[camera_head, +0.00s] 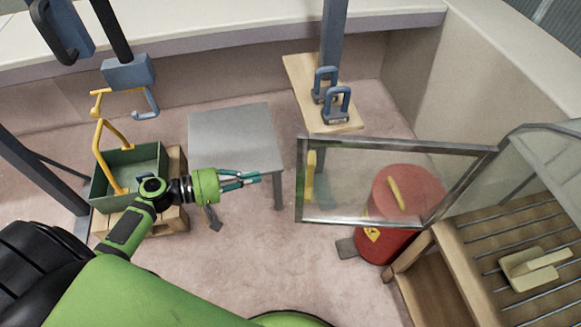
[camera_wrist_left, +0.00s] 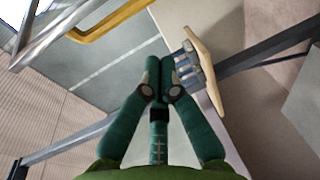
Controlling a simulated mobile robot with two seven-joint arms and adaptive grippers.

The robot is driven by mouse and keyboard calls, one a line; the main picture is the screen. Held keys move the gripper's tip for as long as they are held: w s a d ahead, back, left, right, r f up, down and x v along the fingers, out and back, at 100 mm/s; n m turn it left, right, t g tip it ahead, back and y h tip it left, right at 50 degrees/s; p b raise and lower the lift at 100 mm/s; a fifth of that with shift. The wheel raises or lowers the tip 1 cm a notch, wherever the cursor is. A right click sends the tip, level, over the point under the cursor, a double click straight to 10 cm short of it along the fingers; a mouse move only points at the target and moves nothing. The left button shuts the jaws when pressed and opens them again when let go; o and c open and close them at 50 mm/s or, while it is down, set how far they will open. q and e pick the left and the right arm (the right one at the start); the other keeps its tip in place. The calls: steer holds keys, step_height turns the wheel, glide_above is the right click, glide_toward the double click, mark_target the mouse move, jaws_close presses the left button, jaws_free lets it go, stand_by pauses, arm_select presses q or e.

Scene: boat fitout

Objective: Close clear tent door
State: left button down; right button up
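The clear tent door (camera_head: 395,145) is a see-through panel in a grey frame, right of centre in the head view. It stands swung out from the clear tent (camera_head: 545,160) at the right, so it is open. A yellow handle (camera_head: 311,176) is upright at its left edge. My left gripper (camera_head: 258,178) points right toward that handle, with a gap between them. In the left wrist view my left gripper (camera_wrist_left: 160,70) has its fingertips together with nothing visible between them. A yellow bar (camera_wrist_left: 110,22), probably the handle, lies beyond them. My right gripper is not in view.
A red drum (camera_head: 390,240) stands behind the door. A slatted wooden bench (camera_head: 500,240) with a beige block (camera_head: 535,268) is at right. A grey table (camera_head: 235,135) and a green bin (camera_head: 105,190) stand left. Floor between gripper and door looks clear.

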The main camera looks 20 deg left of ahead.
arm_select(q)
step_height(320, 180, up, 6)
steer(key=d+h, duration=0.1)
steer(key=h, duration=0.1)
steer(key=w+d+p, duration=0.2)
steer(key=d+p, duration=0.2)
steer(key=d, duration=0.4)
steer(key=shift+d+m, duration=0.35)
steer(key=shift+m, duration=0.05)
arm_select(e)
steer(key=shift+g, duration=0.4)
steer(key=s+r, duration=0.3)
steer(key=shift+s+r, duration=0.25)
arm_select(q)
steer(key=shift+r, duration=0.1)
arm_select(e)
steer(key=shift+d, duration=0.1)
arm_select(q)
steer(key=shift+s, duration=0.1)
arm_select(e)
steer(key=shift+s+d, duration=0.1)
